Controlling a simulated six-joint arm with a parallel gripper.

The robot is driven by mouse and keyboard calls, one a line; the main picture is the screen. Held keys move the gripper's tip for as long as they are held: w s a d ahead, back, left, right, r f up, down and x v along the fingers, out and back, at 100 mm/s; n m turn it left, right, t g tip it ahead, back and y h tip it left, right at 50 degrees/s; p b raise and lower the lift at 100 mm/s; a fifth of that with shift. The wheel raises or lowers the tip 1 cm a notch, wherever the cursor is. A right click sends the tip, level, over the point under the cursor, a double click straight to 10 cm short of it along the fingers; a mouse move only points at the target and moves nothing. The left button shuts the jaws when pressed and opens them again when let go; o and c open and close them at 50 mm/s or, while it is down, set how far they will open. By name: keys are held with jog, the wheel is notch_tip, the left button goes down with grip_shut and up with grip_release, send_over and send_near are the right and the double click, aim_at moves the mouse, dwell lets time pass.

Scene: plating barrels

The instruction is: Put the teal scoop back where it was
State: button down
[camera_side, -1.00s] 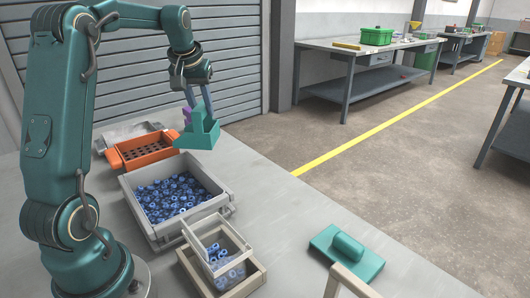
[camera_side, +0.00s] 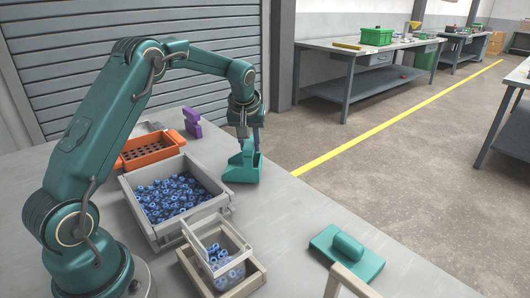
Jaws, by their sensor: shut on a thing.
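The teal scoop (camera_side: 243,170) is at the right of the grey bin, low at the table surface; I cannot tell whether it touches the table. My gripper (camera_side: 247,143) points down and is shut on the scoop's upper part. The fingers are partly hidden by the scoop.
A grey bin (camera_side: 153,229) holds many blue rings. A clear container (camera_side: 213,241) with blue rings sits in a beige tray (camera_side: 249,281). An orange perforated tray (camera_side: 148,150), a purple piece (camera_side: 192,122) and a teal block with a handle (camera_side: 346,254) stand around.

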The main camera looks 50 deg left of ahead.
jog(key=shift+f, duration=0.45)
jog(key=c, duration=0.6)
grip_release()
jog(key=shift+f, duration=0.15)
jog(key=s+d+r+m, duration=0.1)
jog(key=s+d+r, duration=0.3)
jog(key=r, duration=0.3)
jog(key=s+d+r+m, duration=0.1)
jog(key=s+d+r, duration=0.35)
jog(key=r, duration=0.25)
jog(key=s+d+f+m+t+h, duration=0.1)
jog(key=s+d+f+m, duration=0.1)
jog(key=s+d, duration=0.3)
jog(key=s+d+f+m+t+h, duration=0.1)
jog(key=s+d+m, duration=0.4)
jog(key=s, duration=0.5)
notch_tip(320, 180, down, 2)
jog(key=shift+s+h, duration=0.4)
jog(key=shift+h, duration=0.3)
